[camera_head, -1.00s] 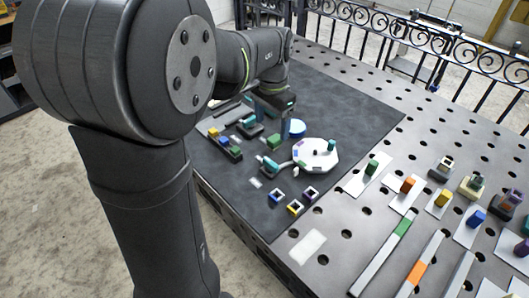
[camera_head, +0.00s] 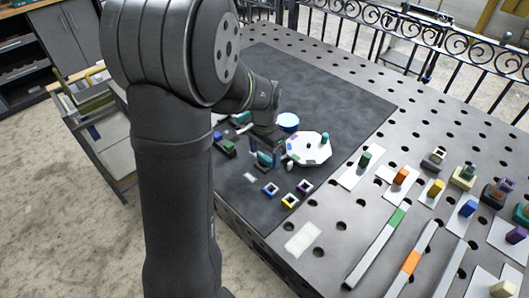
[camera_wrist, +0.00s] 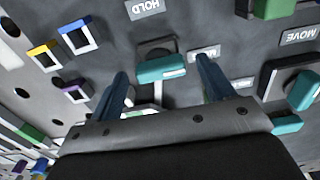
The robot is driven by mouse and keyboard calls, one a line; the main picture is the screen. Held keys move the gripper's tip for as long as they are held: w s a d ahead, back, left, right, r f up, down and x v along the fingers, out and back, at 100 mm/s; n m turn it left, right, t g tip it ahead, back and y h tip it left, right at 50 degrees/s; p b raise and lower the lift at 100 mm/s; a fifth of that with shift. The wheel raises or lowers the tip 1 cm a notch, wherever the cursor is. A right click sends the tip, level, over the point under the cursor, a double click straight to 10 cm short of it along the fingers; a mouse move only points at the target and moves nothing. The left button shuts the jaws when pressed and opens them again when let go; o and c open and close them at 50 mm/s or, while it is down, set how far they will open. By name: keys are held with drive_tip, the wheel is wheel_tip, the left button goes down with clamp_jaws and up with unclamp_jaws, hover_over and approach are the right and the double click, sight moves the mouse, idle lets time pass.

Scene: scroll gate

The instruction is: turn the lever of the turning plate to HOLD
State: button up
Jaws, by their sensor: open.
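The white octagonal turning plate (camera_head: 312,150), with a teal knob on it, lies on the dark mat. A teal lever (camera_wrist: 162,68) on a dark base sits beside it; its handle also shows in the head view (camera_head: 264,159). A HOLD label (camera_wrist: 146,8) lies beyond the lever at the top of the wrist view, and another small label (camera_wrist: 205,52) is just right of it. My gripper (camera_wrist: 163,72) is open, with one finger on each side of the lever handle. I cannot tell whether either finger touches it.
A second teal lever (camera_wrist: 303,90) stands near a MOVE label (camera_wrist: 299,36). Blue, yellow and purple open square pieces (camera_head: 288,200) lie on the mat near its front edge. Coloured blocks on white cards stand to the right.

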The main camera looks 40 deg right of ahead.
drive_tip(key=c, duration=1)
drive_tip(key=n, duration=0.4)
drive_tip(key=shift+n, duration=0.4)
drive_tip(key=n, duration=0.4)
drive_tip(key=shift+n, duration=0.3)
drive_tip(key=n, duration=0.4)
drive_tip(key=shift+n, duration=2.2)
